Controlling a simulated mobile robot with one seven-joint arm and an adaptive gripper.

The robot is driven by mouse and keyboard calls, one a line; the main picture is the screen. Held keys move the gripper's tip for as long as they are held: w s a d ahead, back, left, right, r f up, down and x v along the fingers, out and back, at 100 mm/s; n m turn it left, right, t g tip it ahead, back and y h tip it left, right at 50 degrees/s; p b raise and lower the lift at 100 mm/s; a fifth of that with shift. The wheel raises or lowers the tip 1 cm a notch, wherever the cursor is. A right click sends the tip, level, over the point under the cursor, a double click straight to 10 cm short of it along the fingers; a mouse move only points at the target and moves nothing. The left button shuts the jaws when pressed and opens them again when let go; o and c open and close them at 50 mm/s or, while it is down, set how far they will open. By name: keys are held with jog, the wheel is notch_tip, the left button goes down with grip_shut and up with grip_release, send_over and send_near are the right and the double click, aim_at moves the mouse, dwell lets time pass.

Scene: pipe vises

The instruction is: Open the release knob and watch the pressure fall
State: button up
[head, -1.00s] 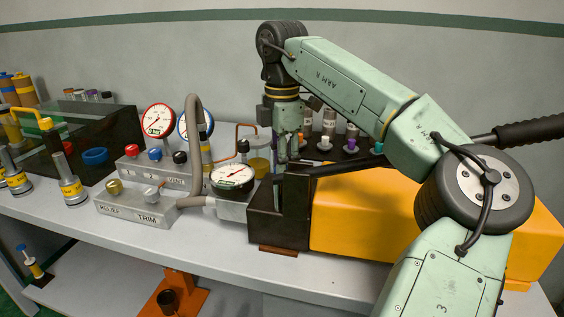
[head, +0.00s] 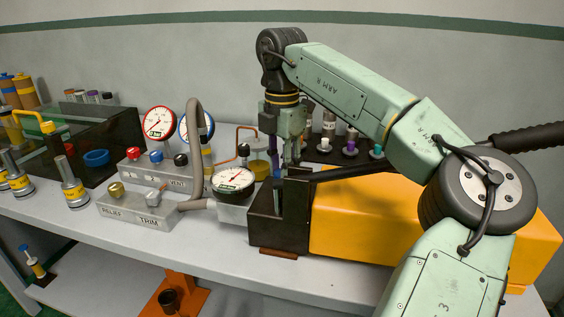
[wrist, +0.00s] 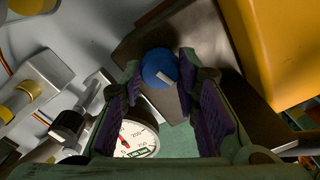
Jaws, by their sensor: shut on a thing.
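The release knob, a round blue knob with a pale mark on top, shows in the wrist view (wrist: 158,68). My gripper (wrist: 165,82) has its purple-padded fingers on both sides of the knob and is shut on it. In the head view my gripper (head: 281,165) points down at the black block at the pump's left end, and the knob is mostly hidden there. The white-faced pressure gauge (head: 233,180) sits just left of the gripper; it also shows in the wrist view (wrist: 135,137), partly covered by my gripper. Its exact reading is too small to tell.
The yellow pump body (head: 385,215) lies right of the gripper, with a black lever above it. A RELIEF/TRIM block (head: 139,213), a grey hose (head: 194,150) and red and blue gauges stand left. The bench front (head: 200,255) is clear.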

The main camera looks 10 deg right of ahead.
jog(key=n+p, duration=0.2)
jog(key=n, duration=0.4)
jog(key=shift+r, duration=0.1)
jog(key=n+p, duration=0.1)
jog(key=n, duration=0.4)
jog(key=shift+d+n+p, duration=0.1)
jog(key=shift+n+p, duration=0.3)
jog(key=o, duration=1.2)
jog(key=shift+c, duration=0.2)
notch_tip(320, 180, up, 12)
